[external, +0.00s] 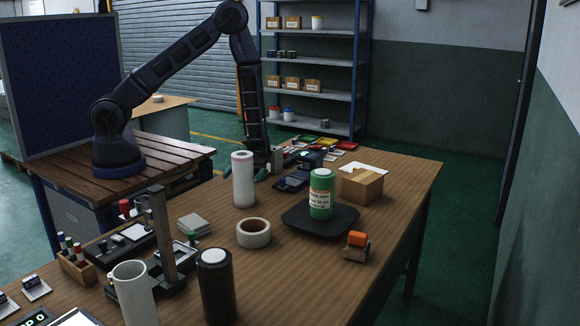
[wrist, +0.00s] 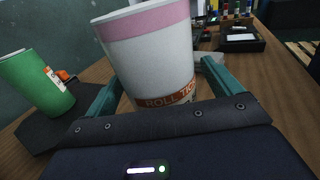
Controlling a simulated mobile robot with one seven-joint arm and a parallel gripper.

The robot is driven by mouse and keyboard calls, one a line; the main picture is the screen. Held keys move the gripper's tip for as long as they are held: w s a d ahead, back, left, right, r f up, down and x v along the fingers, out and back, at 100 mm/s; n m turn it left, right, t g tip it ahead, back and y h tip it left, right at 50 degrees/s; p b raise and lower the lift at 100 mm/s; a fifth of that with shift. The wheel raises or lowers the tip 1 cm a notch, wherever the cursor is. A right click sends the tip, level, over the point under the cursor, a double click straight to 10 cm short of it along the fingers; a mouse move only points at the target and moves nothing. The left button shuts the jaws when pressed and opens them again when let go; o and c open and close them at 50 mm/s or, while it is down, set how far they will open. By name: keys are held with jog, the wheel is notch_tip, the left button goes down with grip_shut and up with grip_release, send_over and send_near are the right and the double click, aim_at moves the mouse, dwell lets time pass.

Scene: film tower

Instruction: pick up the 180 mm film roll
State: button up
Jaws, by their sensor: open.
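A white roll with a pink top band (wrist: 155,58) stands upright between the fingertips of my open gripper (wrist: 160,90) in the wrist view. A black roll (external: 217,287) stands at the front. I cannot read which roll is 180 mm.
A tape ring (external: 254,233) lies in front of the white roll. A cardboard box (external: 362,185) and an orange-topped dispenser (external: 357,246) are at the right. A stand with an upright post (external: 160,235) and a white cylinder (external: 134,293) are at the left front. The table's right edge is mostly clear.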

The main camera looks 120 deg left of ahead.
jog(key=shift+x, duration=0.85)
jog(key=c, duration=1.5)
jog(key=shift+o, duration=0.2)
jog(key=shift+r, duration=0.1)
jog(key=shift+r, duration=0.1)
